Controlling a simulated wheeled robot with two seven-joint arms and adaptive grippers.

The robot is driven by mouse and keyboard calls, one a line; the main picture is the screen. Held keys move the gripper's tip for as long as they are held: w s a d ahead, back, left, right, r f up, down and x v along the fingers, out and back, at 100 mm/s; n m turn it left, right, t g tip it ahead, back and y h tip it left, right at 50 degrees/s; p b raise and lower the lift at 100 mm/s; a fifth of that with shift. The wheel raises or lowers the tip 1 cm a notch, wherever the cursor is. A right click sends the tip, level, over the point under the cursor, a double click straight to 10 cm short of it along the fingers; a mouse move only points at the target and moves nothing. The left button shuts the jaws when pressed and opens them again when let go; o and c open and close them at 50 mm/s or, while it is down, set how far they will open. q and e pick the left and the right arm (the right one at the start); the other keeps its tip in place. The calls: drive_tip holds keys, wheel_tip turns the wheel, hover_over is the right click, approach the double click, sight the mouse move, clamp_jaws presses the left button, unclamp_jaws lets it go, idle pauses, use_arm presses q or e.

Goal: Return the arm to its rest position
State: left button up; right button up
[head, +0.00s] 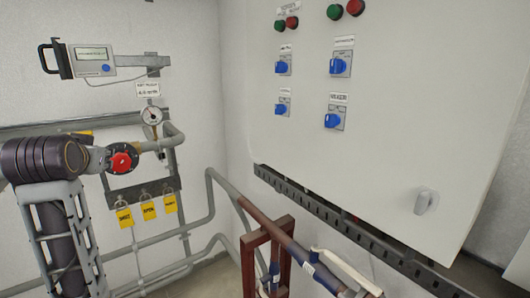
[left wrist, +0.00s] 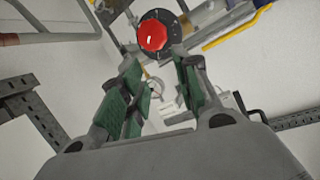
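My left arm comes in from the left in the head view, with its left gripper (head: 98,160) close to a red knob (head: 122,158) on the pipework. In the left wrist view the green-padded fingers of this gripper (left wrist: 160,86) stand apart with nothing held between them. The red knob (left wrist: 153,34) with its dark round collar shows beyond the fingertips there. I cannot tell the exact gap between fingers and knob. My right gripper is in neither view.
A pressure gauge (head: 152,115), grey pipes (head: 208,205) and yellow tags (head: 148,210) are near the left gripper. A large cabinet (head: 390,130) with blue switches fills the right. Brown pipes (head: 275,235) run below it.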

use_arm(q)
drive_tip(key=s+d+f+m+g+h, duration=0.1)
drive_tip(key=d+f, duration=0.2)
drive_tip(key=f, duration=0.6)
drive_tip(key=s+d+f+m+g+h, duration=0.1)
drive_tip(key=s+d+f+g, duration=0.15)
drive_tip(key=f, duration=0.75)
drive_tip(key=s+d+f+m+g+h, duration=0.1)
drive_tip(key=d+f, duration=0.3)
drive_tip(key=f, duration=0.5)
drive_tip(key=s+d+f+g+h, duration=0.15)
drive_tip(key=s+d+f, duration=0.35)
drive_tip(key=s+f, duration=0.5)
drive_tip(key=s+d+f+g+h, duration=0.1)
drive_tip(key=s+d+f+g, duration=0.25)
drive_tip(key=s+f, duration=0.65)
wheel_tip(320, 180, down, 34)
drive_tip(key=s+d+g, duration=0.1)
drive_tip(key=s, duration=0.1)
drive_tip(key=s+a+f, duration=0.2)
drive_tip(key=s+f, duration=0.8)
drive_tip(key=s, duration=0.1)
drive_tip(key=s+a+f+m+g, duration=0.1)
drive_tip(key=s+a+f, duration=0.1)
drive_tip(key=s+f, duration=0.8)
drive_tip(key=shift+s, duration=0.75)
